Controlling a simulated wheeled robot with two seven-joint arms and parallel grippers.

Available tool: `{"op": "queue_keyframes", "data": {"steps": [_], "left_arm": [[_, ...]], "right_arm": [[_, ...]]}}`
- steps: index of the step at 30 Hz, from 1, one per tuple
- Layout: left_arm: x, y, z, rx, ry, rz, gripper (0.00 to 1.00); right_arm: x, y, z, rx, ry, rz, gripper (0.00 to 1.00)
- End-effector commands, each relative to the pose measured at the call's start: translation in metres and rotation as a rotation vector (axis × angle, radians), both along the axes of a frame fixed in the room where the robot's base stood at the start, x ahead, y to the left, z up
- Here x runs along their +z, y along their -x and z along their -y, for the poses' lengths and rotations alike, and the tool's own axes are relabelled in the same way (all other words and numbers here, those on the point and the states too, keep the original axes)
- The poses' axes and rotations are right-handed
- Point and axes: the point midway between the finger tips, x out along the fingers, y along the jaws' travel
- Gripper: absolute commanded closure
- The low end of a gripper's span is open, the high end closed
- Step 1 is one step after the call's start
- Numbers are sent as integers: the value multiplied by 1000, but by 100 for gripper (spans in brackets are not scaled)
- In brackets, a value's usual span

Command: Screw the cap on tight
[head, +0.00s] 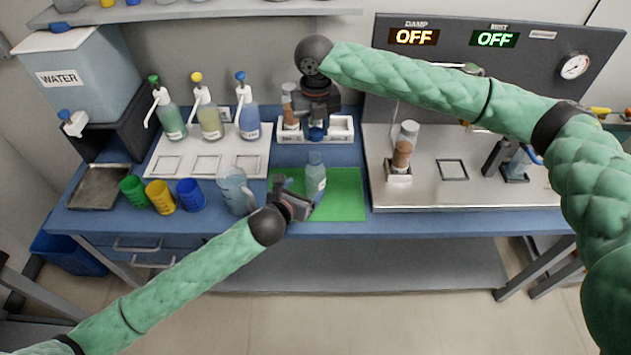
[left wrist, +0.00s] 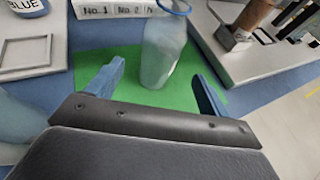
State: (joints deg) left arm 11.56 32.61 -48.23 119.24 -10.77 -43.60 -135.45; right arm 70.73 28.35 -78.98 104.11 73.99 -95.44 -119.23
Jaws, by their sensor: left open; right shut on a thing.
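A clear, pale bottle (head: 316,180) stands upright on the green mat (head: 346,205). It also shows in the left wrist view (left wrist: 160,55), ahead of and between my blue fingers. My left gripper (head: 306,202) is open at the near side of the bottle, low over the mat; I see no grip on it. My right gripper (head: 317,126) is shut on a blue piece, apparently the cap (head: 317,135), above and behind the bottle's mouth. A blue ring (left wrist: 174,7) shows at the bottle's top in the left wrist view. The right fingertips are partly hidden.
A clear jug (head: 235,190) stands just left of the mat, near my left gripper. A white rack (head: 342,128) with a brown vial is behind the mat. The steel machine deck (head: 430,195) borders it at right. Pump bottles and coloured cups stand left.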

Motion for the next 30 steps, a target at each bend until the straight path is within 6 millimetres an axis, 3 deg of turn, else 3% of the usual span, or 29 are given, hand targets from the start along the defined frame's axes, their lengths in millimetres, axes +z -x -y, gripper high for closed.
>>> {"op": "queue_keyframes", "data": {"steps": [15, 30], "left_arm": [[-29, -63, 31, 1, 1, -2, 20], [-34, -74, 36, 0, 1, 0, 20]], "right_arm": [[0, 0, 0, 0, 0, 0, 86], [0, 0, 0, 0, 0, 0, 86]]}}
